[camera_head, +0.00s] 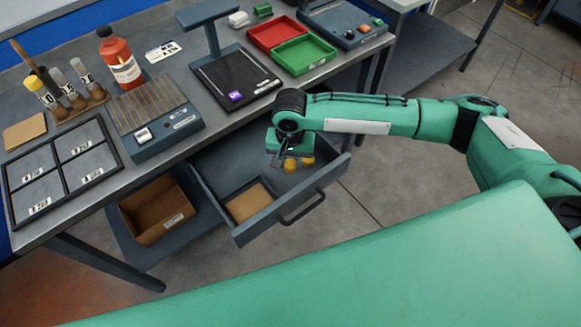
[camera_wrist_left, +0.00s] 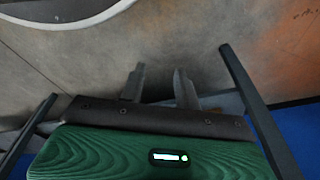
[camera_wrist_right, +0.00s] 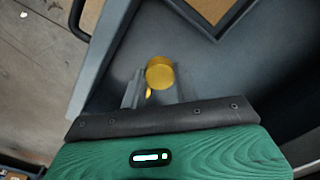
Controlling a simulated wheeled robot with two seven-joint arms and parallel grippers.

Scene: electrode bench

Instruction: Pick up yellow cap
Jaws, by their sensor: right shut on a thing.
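Two yellow caps show at the open drawer (camera_head: 262,215) in the head view, one yellow cap (camera_head: 290,165) by my right fingertips and another yellow cap (camera_head: 307,162) just right of it. In the right wrist view one round yellow cap (camera_wrist_right: 160,73) sits between the fingertips of my right gripper (camera_wrist_right: 157,88). A sliver of more yellow (camera_wrist_right: 148,94) shows between the fingers, mostly hidden. My right gripper is shut on a yellow cap, low over the drawer's back right part. My left gripper (camera_wrist_left: 159,84) has its fingers apart with nothing between them; it is outside the head view.
The drawer holds a tan pad (camera_head: 248,203) and has a front handle (camera_head: 302,207). A cardboard box (camera_head: 158,212) stands left of it under the bench. Above are a scale (camera_head: 235,80), a grey rack device (camera_head: 155,120), and red (camera_head: 277,34) and green (camera_head: 303,55) trays.

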